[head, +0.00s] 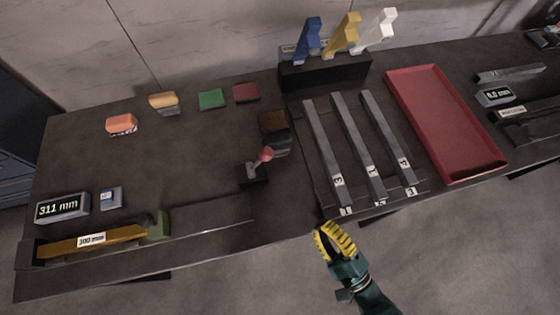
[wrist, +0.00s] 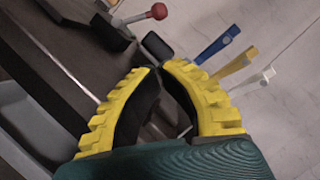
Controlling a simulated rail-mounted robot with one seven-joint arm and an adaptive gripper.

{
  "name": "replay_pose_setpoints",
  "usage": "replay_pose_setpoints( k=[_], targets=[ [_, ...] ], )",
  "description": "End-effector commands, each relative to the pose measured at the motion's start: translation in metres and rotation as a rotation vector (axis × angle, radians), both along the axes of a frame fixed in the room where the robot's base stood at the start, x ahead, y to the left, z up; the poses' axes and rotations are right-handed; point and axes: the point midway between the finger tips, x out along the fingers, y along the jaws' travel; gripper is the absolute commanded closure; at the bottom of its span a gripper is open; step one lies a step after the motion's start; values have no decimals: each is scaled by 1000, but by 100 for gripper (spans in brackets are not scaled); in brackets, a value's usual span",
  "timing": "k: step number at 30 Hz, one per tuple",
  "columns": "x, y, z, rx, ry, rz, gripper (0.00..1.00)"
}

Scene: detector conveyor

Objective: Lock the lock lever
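The lever is a short handle with a red ball knob (head: 266,154) on a dark base (head: 253,174), near the middle of the table and next to a dark brown block. The handle leans up and to the right in the head view. In the wrist view the red knob (wrist: 159,11) shows at the top, beyond the fingertips. My gripper (head: 322,229) has yellow ridged fingers and is in front of the table's near edge, to the right of and nearer than the lever, apart from it. In the wrist view its fingertips (wrist: 161,68) meet with nothing between them.
Several grey bars (head: 353,150) lie on a rack right of the lever, with a red tray (head: 402,88) beyond. Blue, yellow and white upright pieces (head: 343,34) stand in a black holder behind. A yellow bar (head: 120,236) and a "311 mm" display (head: 62,208) are at left. The table's centre-left is clear.

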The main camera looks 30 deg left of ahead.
Motion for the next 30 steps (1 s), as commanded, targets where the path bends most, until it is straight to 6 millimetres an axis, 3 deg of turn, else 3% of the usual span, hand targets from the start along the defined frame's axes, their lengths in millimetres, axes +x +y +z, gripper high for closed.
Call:
replay_pose_setpoints(
  k=[21,30],
  targets=[
    [74,133,31,0,-3,6,100],
    [91,160,38,1,-1,2,100]
  ],
)
